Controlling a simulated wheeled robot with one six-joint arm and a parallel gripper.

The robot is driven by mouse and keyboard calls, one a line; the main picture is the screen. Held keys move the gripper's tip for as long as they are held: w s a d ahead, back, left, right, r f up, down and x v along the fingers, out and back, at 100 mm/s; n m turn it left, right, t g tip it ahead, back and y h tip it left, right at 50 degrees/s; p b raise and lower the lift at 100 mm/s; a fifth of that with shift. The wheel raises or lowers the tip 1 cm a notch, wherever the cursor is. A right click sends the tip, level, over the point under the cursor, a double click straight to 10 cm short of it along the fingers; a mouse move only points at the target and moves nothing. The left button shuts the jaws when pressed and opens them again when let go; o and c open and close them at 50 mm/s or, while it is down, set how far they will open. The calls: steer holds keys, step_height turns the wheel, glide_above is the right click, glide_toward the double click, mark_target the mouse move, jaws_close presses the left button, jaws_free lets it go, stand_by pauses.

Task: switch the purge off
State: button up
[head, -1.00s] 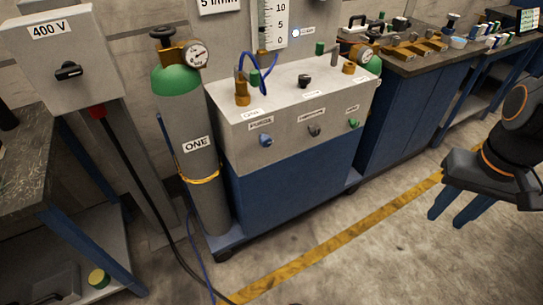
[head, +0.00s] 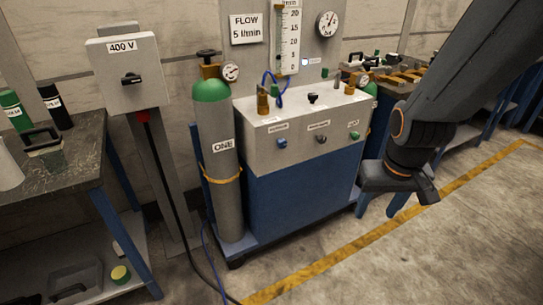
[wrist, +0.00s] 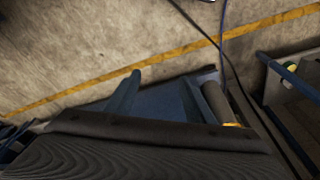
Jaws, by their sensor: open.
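The grey gas console (head: 262,160) stands on a blue cabinet in the head view. Its front carries a blue knob (head: 282,142) at left, a grey knob (head: 321,138) in the middle and a green knob (head: 354,135) at right. Each has a small label above it, too small to read surely, so I cannot tell which one is the purge or how it is set. My gripper (head: 377,210) hangs to the right of the console, lower than the knobs, open and empty. Its two spread fingers also show in the wrist view (wrist: 165,92).
A green-topped cylinder marked ONE (head: 222,165) stands left of the console. A 400 V switch box (head: 126,72) and a dark bench (head: 80,150) are further left. A dark cable and blue hose run down to the floor. Floor in front of the cabinet is clear.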

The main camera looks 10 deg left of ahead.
steer(key=w+a+f+n+t+b, duration=0.2)
steer(key=w+f+t+b, duration=0.3)
steer(key=w, duration=0.6)
steer(key=n+t+y+b, duration=0.75)
steer(key=y+b, duration=0.25)
steer(key=b, duration=0.5)
glide_toward(284, 146)
steer(key=x, duration=0.2)
steer(key=shift+m, duration=0.25)
steer(key=shift+x, duration=3.6)
steer(key=shift+r, duration=0.1)
steer(key=c, duration=1.1)
steer(key=shift+o, duration=0.2)
